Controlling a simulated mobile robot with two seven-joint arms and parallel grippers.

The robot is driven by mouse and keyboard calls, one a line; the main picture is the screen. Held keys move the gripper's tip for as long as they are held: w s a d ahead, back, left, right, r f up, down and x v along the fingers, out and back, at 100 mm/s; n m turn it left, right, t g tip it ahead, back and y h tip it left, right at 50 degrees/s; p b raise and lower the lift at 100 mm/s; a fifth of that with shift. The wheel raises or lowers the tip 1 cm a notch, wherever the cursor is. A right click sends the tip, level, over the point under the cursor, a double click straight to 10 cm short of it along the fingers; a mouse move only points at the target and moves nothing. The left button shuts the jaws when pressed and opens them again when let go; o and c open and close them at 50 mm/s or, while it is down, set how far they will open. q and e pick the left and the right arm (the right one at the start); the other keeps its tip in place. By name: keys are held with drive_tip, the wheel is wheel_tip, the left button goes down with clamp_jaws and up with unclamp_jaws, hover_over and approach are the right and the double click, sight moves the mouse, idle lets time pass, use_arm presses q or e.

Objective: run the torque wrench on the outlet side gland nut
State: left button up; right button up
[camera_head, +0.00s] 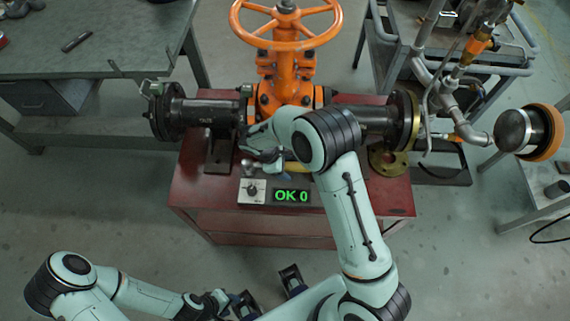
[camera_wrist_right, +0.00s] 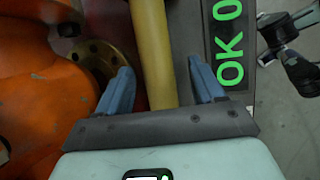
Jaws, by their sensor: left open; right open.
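A yellow bar (camera_wrist_right: 152,45), seemingly the torque wrench's handle, runs between the two blue fingers of my right gripper (camera_wrist_right: 162,78). The fingers are open, with a gap on each side of the bar. In the head view a bit of yellow (camera_head: 292,166) shows below my right arm, which hides most of the wrench. The orange gate valve (camera_head: 284,68) stands upright between black flanged pipes; I cannot make out the outlet side gland nut. My left gripper (camera_head: 268,291) is open and empty, low in the head view, away from the valve.
The red stand (camera_head: 230,222) carries a display reading "OK 0" (camera_head: 291,196) and a dial box (camera_head: 251,190). A brass flange (camera_head: 388,162) lies at its right. A grey workbench (camera_head: 90,40) is at back left. Piping (camera_head: 462,125) crowds the right. Floor in front is clear.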

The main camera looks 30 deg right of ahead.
use_arm(q)
drive_tip(key=shift+w+r+p, duration=0.25)
drive_tip(key=shift+r+p, duration=0.2)
drive_tip(key=shift+r, duration=0.1)
use_arm(e)
drive_tip(key=v, duration=1.3)
drive_tip(key=shift+r, duration=0.2)
use_arm(q)
drive_tip(key=shift+s, duration=0.15)
use_arm(e)
drive_tip(key=shift+s, duration=0.1)
